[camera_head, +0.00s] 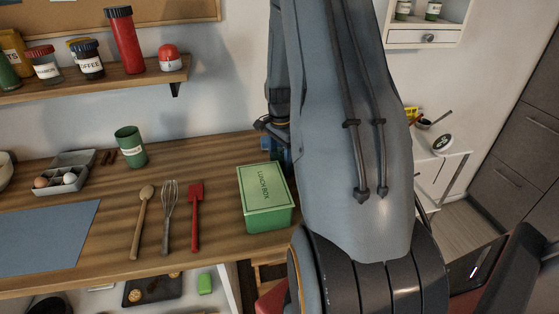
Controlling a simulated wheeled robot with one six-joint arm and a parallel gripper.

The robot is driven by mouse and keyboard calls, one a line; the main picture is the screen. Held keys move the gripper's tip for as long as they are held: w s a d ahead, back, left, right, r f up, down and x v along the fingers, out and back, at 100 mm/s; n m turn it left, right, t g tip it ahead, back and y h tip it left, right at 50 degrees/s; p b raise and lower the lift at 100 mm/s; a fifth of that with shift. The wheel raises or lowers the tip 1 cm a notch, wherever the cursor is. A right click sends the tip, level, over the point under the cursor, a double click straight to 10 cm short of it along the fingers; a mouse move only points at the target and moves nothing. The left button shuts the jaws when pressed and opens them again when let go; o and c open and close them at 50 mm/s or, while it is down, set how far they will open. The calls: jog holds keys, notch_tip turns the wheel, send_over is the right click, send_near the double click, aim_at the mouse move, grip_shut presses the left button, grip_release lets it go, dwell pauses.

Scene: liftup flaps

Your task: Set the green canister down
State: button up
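A green canister (131,147) with a pale label stands on the wooden counter at the left, near the wall. Nothing touches it. It looks open at the top. My arm fills the middle right of the view and hides most of my gripper. Only a small dark part near the end of my arm shows at its left edge, behind the lunch box and well to the right of the canister. Whether the gripper is open or shut is hidden.
A green lunch box (268,209) stands beside my arm. A wooden spoon (142,222), a whisk (168,216) and a red spatula (195,216) lie on the counter. An egg tray (68,172) and blue mat (45,238) are left. A wall shelf (90,85) holds several jars.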

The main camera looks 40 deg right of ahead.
jog(key=shift+f, duration=0.15)
jog(key=o, duration=1.1)
